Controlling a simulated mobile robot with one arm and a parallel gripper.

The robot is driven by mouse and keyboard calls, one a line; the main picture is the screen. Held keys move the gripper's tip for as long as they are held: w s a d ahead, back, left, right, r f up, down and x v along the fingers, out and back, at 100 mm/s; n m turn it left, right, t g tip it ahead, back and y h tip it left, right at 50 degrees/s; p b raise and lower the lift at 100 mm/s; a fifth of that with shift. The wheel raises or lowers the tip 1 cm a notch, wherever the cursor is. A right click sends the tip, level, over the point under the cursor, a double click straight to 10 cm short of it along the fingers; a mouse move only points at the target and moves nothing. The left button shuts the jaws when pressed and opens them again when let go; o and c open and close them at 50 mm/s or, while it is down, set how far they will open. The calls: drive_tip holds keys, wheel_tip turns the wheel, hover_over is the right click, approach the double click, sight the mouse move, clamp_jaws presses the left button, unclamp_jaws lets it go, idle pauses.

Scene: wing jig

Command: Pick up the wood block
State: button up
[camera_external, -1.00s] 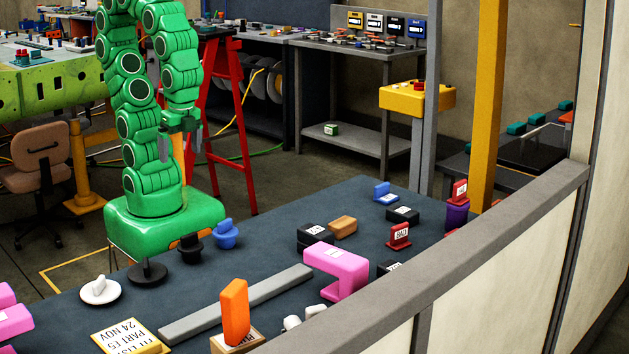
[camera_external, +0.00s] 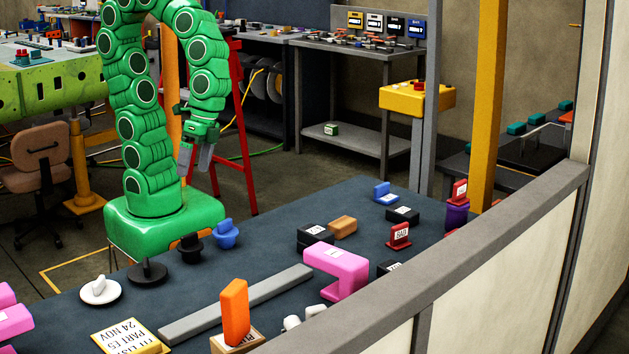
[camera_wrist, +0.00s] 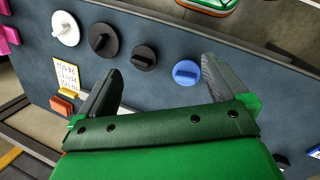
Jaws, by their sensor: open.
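A tan-orange block (camera_external: 343,227) that looks like wood lies on the dark table, beside a black block with a white label. I cannot make it out in the wrist view. My gripper (camera_external: 195,160) is open and empty, in the air above the table's far left side, well left of the block.
A pink bracket (camera_external: 338,268), a long grey bar (camera_external: 236,305) and an upright orange piece (camera_external: 235,312) stand nearer the camera. A blue knob (camera_external: 226,234) and black knobs stand near my base. A grey-topped partition (camera_external: 440,270) borders the table's right side.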

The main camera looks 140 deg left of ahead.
drive_tip(key=w+a+f+n+t+h, duration=0.1)
drive_tip(key=w+a+f+n+h, duration=0.15)
drive_tip(key=w, duration=0.25)
drive_tip(key=w+a+f+n+t+h, duration=0.1)
drive_tip(key=w+n+t+h, duration=0.1)
drive_tip(key=w+n, duration=0.3)
drive_tip(key=n+t, duration=0.8)
drive_tip(key=n, duration=0.5)
hover_over(341, 220)
drive_tip(key=s+d, duration=0.3)
drive_tip(key=d, duration=0.6)
wheel_tip(341, 220, down, 7)
drive_tip(key=a+f+n+y, duration=0.1)
drive_tip(key=a+n, duration=0.1)
drive_tip(key=a, duration=0.1)
drive_tip(key=s+a+f+n+t+y, duration=0.1)
drive_tip(key=a+f+n, duration=0.1)
drive_tip(key=a, duration=0.2)
drive_tip(key=a+f+n+t+y, duration=0.1)
drive_tip(key=a+f+n, duration=0.1)
drive_tip(key=a+n, duration=0.1)
drive_tip(key=shift+s+a+f, duration=0.15)
drive_tip(key=shift+s, duration=0.05)
drive_tip(key=shift+f+x, duration=0.2)
drive_tip(key=shift+x, duration=2.75)
drive_tip(key=shift+w+f, duration=0.35)
drive_tip(key=shift+w, duration=0.45)
drive_tip(key=c, duration=0.7)
